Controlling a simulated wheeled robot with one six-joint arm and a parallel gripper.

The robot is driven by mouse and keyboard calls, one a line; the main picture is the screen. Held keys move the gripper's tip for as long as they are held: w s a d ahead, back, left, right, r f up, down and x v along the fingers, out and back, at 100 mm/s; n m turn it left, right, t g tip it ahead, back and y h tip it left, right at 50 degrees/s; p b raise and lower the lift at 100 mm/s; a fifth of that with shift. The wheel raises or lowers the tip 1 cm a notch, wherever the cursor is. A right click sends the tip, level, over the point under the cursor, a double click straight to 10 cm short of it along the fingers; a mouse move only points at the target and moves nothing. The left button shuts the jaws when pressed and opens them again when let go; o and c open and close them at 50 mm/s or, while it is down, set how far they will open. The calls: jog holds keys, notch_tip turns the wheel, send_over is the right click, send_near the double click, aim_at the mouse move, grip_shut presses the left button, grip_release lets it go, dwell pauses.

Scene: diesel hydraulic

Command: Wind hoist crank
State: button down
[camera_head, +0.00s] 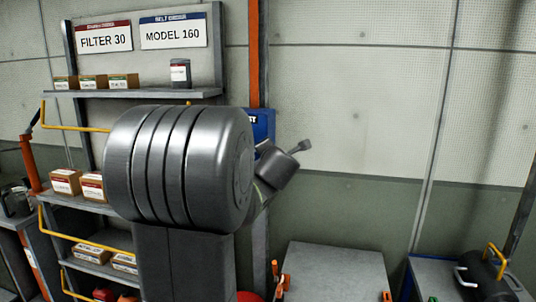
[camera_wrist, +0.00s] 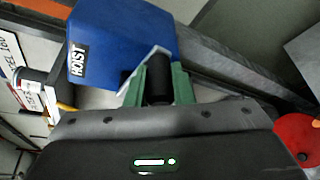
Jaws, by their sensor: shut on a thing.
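The blue hoist box (camera_wrist: 115,35) fills the upper left of the wrist view, with a black "HOIST" label on its side. In the head view only an edge of the blue hoist box (camera_head: 264,122) shows beside the orange post. My gripper (camera_wrist: 158,84) has green fingers and is shut on the black crank handle (camera_wrist: 158,82), just in front of the hoist box. A pale grey crank arm (camera_wrist: 146,62) shows partly behind the fingers. In the head view my arm hides the handle and the fingers.
A shelf rack (camera_head: 130,94) with boxes stands at the left, its yellow rails (camera_head: 75,128) sticking out. An orange upright post (camera_head: 254,50) rises behind my arm. A grey cabinet (camera_head: 335,270) stands at lower right. A red round thing (camera_wrist: 296,138) is at the wrist view's right edge.

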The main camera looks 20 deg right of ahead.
jog(key=shift+r, duration=0.4)
jog(key=c, duration=1.3)
grip_release()
jog(key=shift+d, duration=0.1)
jog(key=shift+o, duration=0.2)
jog(key=shift+w+f, duration=0.1)
jog(key=p+v, duration=0.3)
jog(key=v, duration=1.1)
jog(key=shift+w, duration=0.1)
